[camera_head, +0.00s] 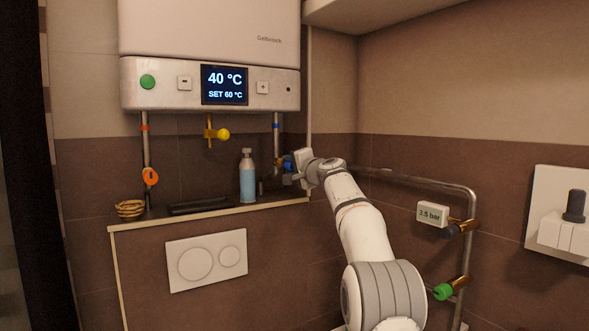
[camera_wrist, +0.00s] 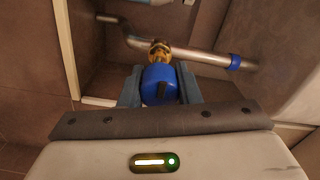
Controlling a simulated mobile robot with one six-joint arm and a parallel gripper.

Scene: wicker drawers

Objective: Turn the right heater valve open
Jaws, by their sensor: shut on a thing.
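The right heater valve is a blue knob (camera_wrist: 160,84) on a brass fitting (camera_wrist: 160,50) on a metal pipe. In the head view the blue knob (camera_head: 288,163) shows at the right end of the ledge, below the heater (camera_head: 210,85), partly hidden by my gripper. My gripper (camera_wrist: 160,92) has its two fingers on either side of the blue knob, shut on it. In the head view my gripper (camera_head: 291,175) reaches the knob from the right. The knob's turn angle is hard to tell.
A blue-and-white bottle (camera_head: 247,178) stands on the ledge just left of my gripper. An orange valve (camera_head: 150,177) and a yellow valve (camera_head: 222,134) sit further left. A bent pipe (camera_head: 430,184) with a 3.5 bar gauge (camera_head: 432,214) and green knob (camera_head: 443,291) is right of my arm.

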